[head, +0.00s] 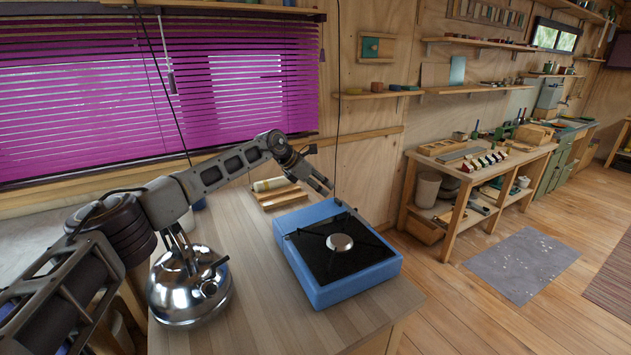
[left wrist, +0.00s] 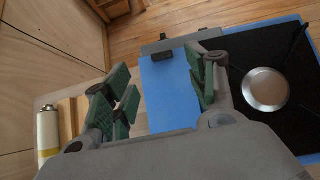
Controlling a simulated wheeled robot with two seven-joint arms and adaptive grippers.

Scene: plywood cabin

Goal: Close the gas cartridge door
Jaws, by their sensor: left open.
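The blue camping stove (head: 345,285) with a black top and a round silver burner cap stands on the wooden counter. My left gripper (head: 320,183) is above the stove's back edge, open and empty. In the left wrist view, my left gripper (left wrist: 162,90) has its green-padded fingers spread over a flat blue panel (left wrist: 170,95) beside the black top. This panel appears to be the cartridge door, with a small black piece (left wrist: 161,55) near its far end. I cannot tell whether it is shut, or whether the fingers touch it. My right gripper is out of view.
A pale gas cartridge (head: 270,184) lies on a wooden rack (head: 278,198) behind the stove; it also shows in the left wrist view (left wrist: 47,130). A shiny kettle (head: 190,290) stands left of the stove, near my left arm. The counter's front is clear.

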